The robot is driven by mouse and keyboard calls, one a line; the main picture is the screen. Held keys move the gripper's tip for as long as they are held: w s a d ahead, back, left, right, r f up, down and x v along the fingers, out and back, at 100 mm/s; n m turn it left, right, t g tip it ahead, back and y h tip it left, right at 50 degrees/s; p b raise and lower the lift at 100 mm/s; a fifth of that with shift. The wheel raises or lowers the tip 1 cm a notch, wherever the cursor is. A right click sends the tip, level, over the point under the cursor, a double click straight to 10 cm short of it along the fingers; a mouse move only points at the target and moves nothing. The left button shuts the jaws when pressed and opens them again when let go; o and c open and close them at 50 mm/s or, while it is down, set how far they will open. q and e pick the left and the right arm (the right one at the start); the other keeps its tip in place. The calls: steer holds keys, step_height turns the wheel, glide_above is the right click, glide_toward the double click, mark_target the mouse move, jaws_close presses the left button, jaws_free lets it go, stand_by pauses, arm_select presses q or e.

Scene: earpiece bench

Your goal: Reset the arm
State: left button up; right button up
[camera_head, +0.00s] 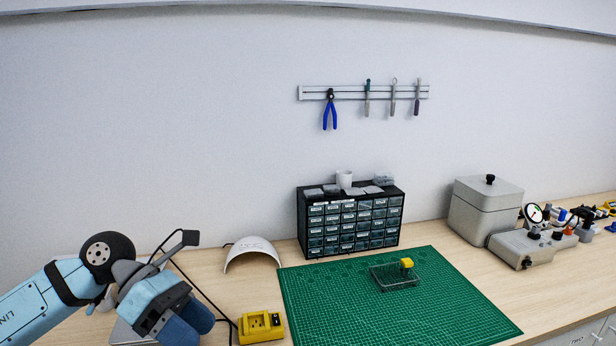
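My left arm comes in from the lower left, light blue with dark joints. Its gripper (186,328) hangs over the left part of the bench, pointing down, with dark blue parts at its lower end cut by the bottom edge. I cannot tell whether the fingers are open or shut, and no held object shows. My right arm and gripper are not in view.
A yellow device (261,327) sits just right of my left gripper, with a curved white cover (252,254) behind. A green mat (310,300) carries a clear tray (394,278) with a yellow piece (406,263). A drawer cabinet (352,222) and grey box (484,210) stand behind.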

arm_select(q)
steer(key=s+d+f+n+h+b, duration=0.1)
steer(key=s+d+f+n+h, duration=0.1)
steer(key=d+n+h, duration=0.3)
steer(key=w+a+f+n+t+y+b, duration=0.1)
steer(key=w+f+n+t+y+b, duration=0.1)
steer(key=f+n+t, duration=1.05)
steer(key=w+a+f+n+t+y+b, duration=0.15)
steer(key=f+n+t, duration=0.55)
steer(key=n, duration=1.1)
steer(key=s+a+f+n+g+y+b, duration=0.1)
steer(key=s+a+f+n+g+y, duration=0.15)
steer(key=s+f+n+y, duration=0.7)
steer(key=s+a+f+n+g+b, duration=0.2)
steer(key=s+f+n+g, duration=0.3)
steer(key=f, duration=0.9)
step_height(320, 180, up, 12)
steer(key=s+m+t+p, duration=0.1)
steer(key=t+p, duration=0.1)
steer(key=p, duration=1.2)
steer(key=shift+s+a+r+t, duration=0.15)
steer(key=shift+s+a+t, duration=0.15)
steer(key=shift+a, duration=0.15)
